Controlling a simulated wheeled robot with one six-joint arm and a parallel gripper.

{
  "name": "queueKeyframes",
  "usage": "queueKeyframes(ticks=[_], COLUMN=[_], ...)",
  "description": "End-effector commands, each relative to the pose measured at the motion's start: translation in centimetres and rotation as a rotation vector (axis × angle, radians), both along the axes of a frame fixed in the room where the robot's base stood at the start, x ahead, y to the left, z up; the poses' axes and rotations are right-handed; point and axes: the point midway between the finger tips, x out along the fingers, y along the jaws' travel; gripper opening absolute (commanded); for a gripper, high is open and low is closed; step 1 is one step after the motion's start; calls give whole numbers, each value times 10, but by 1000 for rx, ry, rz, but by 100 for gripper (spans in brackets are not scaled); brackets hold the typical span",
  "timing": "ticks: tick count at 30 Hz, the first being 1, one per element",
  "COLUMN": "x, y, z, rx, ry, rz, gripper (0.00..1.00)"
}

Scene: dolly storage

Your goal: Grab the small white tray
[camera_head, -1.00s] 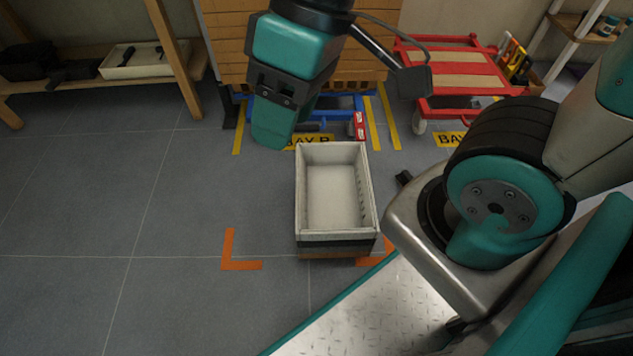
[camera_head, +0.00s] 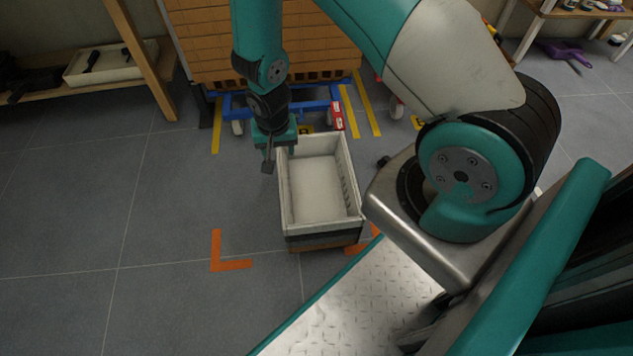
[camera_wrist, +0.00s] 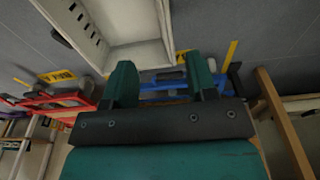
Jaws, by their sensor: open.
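A white open tray (camera_head: 322,228) sits on top of a darker stack on the floor in the middle of the head view. It looks empty. My gripper (camera_head: 268,160) points down beside the tray's far left corner. In the wrist view the tray (camera_wrist: 145,58) fills the upper left, and my gripper (camera_wrist: 162,80) has its two fingers apart with nothing between them. The tray's wall lies just beyond the fingertips. I cannot tell whether a finger touches it.
Behind stands a stack of brown boxes (camera_head: 215,45) on a blue dolly (camera_head: 318,108). A wooden shelf (camera_head: 150,60) at the left holds another whitish tray (camera_head: 112,65) with dark tools. Orange corner marks (camera_head: 217,250) lie on the floor. Free floor lies at left.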

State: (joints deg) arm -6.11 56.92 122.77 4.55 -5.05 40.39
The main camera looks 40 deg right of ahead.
Motion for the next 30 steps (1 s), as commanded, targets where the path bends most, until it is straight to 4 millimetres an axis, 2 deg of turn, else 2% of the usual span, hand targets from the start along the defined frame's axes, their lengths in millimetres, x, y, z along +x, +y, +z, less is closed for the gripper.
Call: queueKeyframes(ticks=[1,12,16,23,30], x=[0,8,10,11,14], y=[-1,-6,-7,-6,-4], z=[-14,-96,-112,-122,-158], rx=[-1,0,1,1,1], ry=[2,2,1,2,2], rz=[-2,-1,0,1,0], gripper=[52,52,52,52,52])
